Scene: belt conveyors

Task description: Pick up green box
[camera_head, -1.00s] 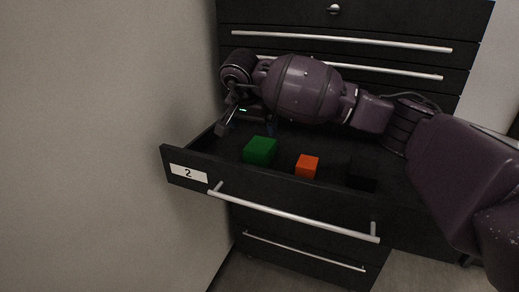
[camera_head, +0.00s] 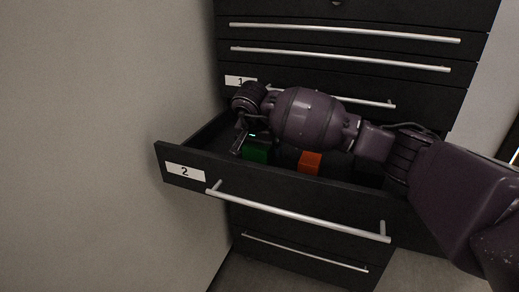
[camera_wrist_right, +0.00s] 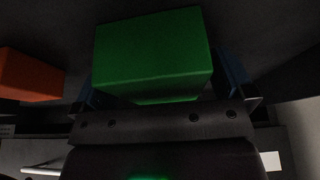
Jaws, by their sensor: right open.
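The green box (camera_head: 256,153) sits in the open drawer labelled 2 (camera_head: 290,186), near its left end. My right gripper (camera_head: 252,142) has reached down into the drawer at the green box, and the arm hides part of it. In the right wrist view the green box (camera_wrist_right: 152,55) lies between the two blue-padded fingers of the open right gripper (camera_wrist_right: 160,90), one finger on each side. I cannot tell whether the fingers touch it. My left gripper is not in view.
An orange box (camera_head: 309,162) stands in the drawer to the right of the green box; it also shows in the right wrist view (camera_wrist_right: 30,75). The cabinet's upper drawers (camera_head: 340,52) are shut behind my arm. A plain wall (camera_head: 90,130) is close on the left.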

